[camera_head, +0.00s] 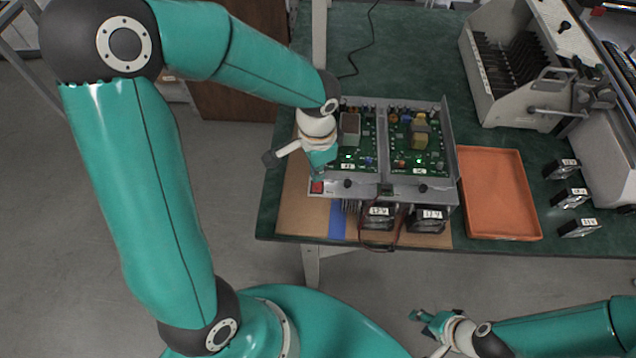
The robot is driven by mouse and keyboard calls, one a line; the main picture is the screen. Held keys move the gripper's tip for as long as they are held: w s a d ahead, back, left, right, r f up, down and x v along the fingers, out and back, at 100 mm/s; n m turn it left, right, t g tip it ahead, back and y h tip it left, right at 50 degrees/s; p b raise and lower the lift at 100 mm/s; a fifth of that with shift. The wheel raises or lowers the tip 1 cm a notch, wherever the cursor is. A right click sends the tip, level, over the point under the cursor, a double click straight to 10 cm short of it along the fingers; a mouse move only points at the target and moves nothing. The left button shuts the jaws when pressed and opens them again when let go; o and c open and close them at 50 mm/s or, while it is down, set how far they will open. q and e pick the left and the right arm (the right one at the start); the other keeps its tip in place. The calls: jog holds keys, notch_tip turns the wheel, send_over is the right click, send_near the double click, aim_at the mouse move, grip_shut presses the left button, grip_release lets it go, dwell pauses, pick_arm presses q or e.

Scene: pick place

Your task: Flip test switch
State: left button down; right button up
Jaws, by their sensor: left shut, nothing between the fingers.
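A grey metal test fixture (450,172) with two green circuit boards stands near the table's front edge. A red switch (317,187) sits at the left end of its front panel. A small dark part, possibly another switch (385,190), is at the middle of the panel. My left gripper (321,160) is shut and empty, just above the red switch at the fixture's front left corner. I cannot tell whether it touches the fixture. My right gripper (424,318) is in front of the table, away from the fixture; its finger opening is unclear.
An orange tray (500,193) lies right of the fixture, empty. Several small black labelled modules (570,198) stand further right. A grey slotted rack (515,62) is at the back right. The green table top (410,50) behind the fixture is mostly clear except for a black cable.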

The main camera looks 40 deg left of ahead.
pick_arm(q)
jog(key=shift+f+b, duration=1.05)
jog(key=shift+f, duration=0.1)
dwell(0.9)
jog(key=shift+r, duration=0.15)
jog(key=shift+r+p, duration=2.75)
jog(key=shift+r, duration=0.7)
